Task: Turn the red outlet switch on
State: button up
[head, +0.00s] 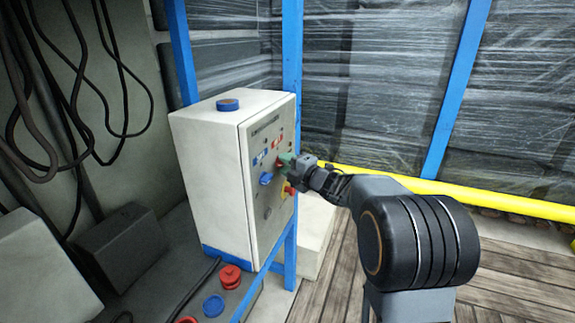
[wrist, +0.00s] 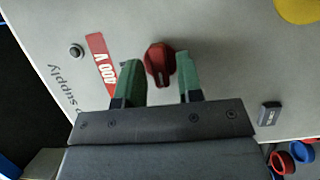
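The red outlet switch (wrist: 160,63) is a red rotary knob on the light panel in the wrist view, beside a red label reading "400 V" or similar. My gripper (wrist: 160,82) has its two green fingers apart, one on each side of the knob, with visible gaps between them and it. In the head view my gripper (head: 286,163) is at the front face of the white control box (head: 215,175), and it hides most of the red switch there.
Blue posts (head: 291,50) frame the box. Red and blue round pieces (head: 213,305) lie below. A yellow rail (head: 480,200) runs behind my arm.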

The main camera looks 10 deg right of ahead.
grip_shut()
jog(key=shift+r+p, duration=0.2)
jog(key=shift+p, duration=0.2)
jog(key=shift+w+d+r+m+g+y+p, duration=0.2)
jog(key=shift+m+g+p, duration=1.55)
jog(key=shift+p, duration=3.4)
jog(key=shift+s+a+f+m+g+y+p, duration=0.1)
jog(key=shift+m+g+y+p, duration=0.5)
jog(key=shift+m+p, duration=3.35)
jog(key=shift+w+d+r+m+g+p, duration=0.1)
jog(key=shift+m+g+p, duration=1.15)
jog(key=shift+p, duration=5.15)
jog(key=shift+a+f+g, duration=0.1)
jog(key=shift+f+g, duration=0.1)
jog(key=shift+g, duration=0.1)
